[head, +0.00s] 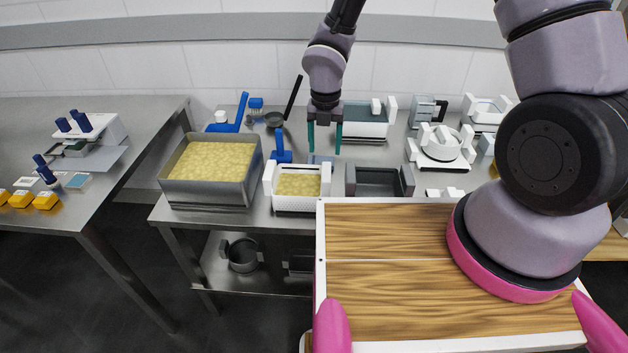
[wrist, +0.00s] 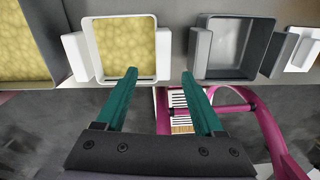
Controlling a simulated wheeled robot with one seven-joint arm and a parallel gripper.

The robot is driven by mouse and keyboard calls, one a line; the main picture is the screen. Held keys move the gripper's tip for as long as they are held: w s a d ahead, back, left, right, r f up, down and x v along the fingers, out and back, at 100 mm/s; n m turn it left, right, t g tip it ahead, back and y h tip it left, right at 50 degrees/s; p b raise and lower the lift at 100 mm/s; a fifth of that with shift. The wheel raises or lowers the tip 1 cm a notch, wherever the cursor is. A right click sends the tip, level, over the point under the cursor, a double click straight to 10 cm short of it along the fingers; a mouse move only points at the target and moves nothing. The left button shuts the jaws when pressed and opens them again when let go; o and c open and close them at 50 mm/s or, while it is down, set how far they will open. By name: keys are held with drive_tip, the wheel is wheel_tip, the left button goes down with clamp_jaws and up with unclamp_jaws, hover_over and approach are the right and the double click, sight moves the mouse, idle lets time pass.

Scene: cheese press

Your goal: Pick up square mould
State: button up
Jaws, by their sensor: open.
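Two square moulds stand side by side on the steel table. The white square mould (head: 297,204) has side handles and is filled with yellow curd; it also shows in the wrist view (wrist: 91,48). The dark grey square mould (head: 378,190) is to its right and looks empty; it also shows in the wrist view (wrist: 232,48). My gripper (head: 325,150) is open and empty, fingers pointing down. In the wrist view my fingertips (wrist: 159,73) straddle the gap between the moulds, the left fingertip overlapping the white mould's right side. I see no contact with either mould.
A large steel vat of curd (head: 214,190) stands left of the white mould. A blue-handled tool (head: 281,150) and a white-handled container (head: 364,123) are behind. White press parts (head: 440,148) stand to the right. A round pot (head: 242,255) is on the lower shelf.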

sight(323, 173)
drive_tip(key=shift+n, duration=0.6)
drive_tip(key=f, duration=0.7)
drive_tip(key=shift+s+a+f, duration=0.1)
drive_tip(key=shift+s, duration=0.25)
drive_tip(key=f, duration=0.3)
drive_tip(key=d+f, duration=0.1)
drive_tip(key=f, duration=0.1)
drive_tip(key=shift+w+f, duration=0.3)
drive_tip(key=shift+w, duration=0.1)
drive_tip(key=shift+a, duration=0.1)
clamp_jaws()
